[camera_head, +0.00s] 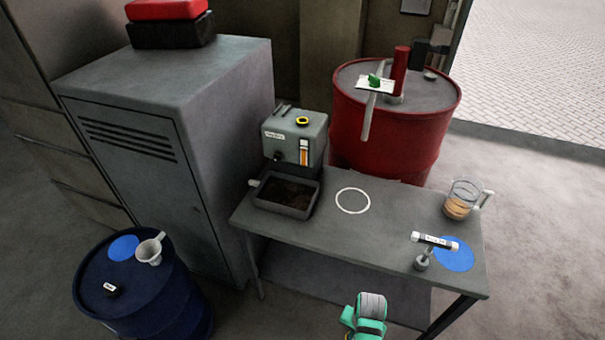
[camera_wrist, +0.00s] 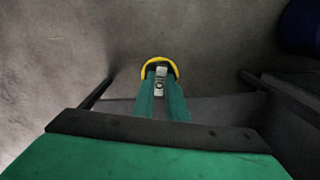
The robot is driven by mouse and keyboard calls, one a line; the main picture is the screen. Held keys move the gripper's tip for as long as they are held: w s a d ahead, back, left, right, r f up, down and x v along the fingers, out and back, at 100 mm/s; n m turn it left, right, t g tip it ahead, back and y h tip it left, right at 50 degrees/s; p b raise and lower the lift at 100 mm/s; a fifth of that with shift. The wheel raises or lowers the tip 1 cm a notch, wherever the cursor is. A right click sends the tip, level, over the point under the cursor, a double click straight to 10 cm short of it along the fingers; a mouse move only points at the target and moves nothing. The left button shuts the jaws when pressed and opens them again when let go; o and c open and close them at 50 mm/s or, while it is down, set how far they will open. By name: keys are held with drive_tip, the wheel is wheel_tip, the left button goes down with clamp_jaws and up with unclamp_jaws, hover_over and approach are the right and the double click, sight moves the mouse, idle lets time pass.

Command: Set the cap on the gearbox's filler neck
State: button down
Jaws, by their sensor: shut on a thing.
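The grey gearbox (camera_head: 293,140) stands at the back left of the workbench, with a label and an orange sight strip on its front. Its filler neck (camera_head: 302,121) shows as a yellow ring around a dark opening on top, with no cap on it. My gripper (camera_head: 365,318) is low at the front edge of the bench, well apart from the gearbox. In the wrist view, my green fingers (camera_wrist: 160,95) are shut on the cap (camera_wrist: 159,63), whose yellow rim shows beyond the fingertips. The fingers hide much of the cap, and I cannot make it out in the head view.
A dark-filled tray (camera_head: 310,207) sits before the gearbox. A white ring (camera_head: 353,201) marks the bench (camera_head: 330,238). A jug (camera_head: 461,199) and a labelled tool (camera_head: 434,241) by a blue disc (camera_head: 456,255) stand right. A red drum (camera_head: 395,140) with a pump is behind; a blue drum (camera_head: 140,298) is left.

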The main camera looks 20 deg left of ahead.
drive_tip(key=shift+s+a+f, duration=0.15)
drive_tip(key=shift+a+f, duration=0.15)
drive_tip(key=shift+a, duration=1.1)
